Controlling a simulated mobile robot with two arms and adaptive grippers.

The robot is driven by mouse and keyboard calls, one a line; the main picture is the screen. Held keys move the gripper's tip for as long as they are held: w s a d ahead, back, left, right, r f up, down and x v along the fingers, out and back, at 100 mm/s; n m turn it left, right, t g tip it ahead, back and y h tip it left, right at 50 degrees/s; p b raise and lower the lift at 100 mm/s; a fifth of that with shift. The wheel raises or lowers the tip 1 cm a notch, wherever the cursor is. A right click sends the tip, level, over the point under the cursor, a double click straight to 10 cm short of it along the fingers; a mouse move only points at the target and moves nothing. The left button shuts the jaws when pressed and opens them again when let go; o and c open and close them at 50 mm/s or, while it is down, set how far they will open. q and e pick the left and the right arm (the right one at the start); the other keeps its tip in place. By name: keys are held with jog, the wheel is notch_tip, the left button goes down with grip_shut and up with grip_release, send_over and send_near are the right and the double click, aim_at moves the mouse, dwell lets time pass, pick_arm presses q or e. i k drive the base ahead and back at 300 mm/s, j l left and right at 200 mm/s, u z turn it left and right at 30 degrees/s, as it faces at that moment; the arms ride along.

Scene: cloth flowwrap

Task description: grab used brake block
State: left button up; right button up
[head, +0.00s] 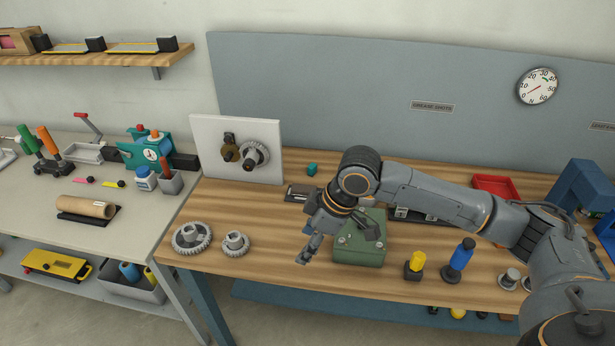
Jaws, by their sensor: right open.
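My right gripper (308,250) is open and points down over the wooden bench (280,278), left of a green metal box (362,247). No object shows between its fingers. I cannot tell for sure which thing is the used brake block. My left gripper is not in view.
Two grey gears (192,238) (235,243) lie at the left. A white panel (205,150) with a mounted gear stands behind them. A red tray (496,186) lies farther back.

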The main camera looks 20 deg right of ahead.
aim_at(301, 190)
jog(key=i+l, duration=0.8)
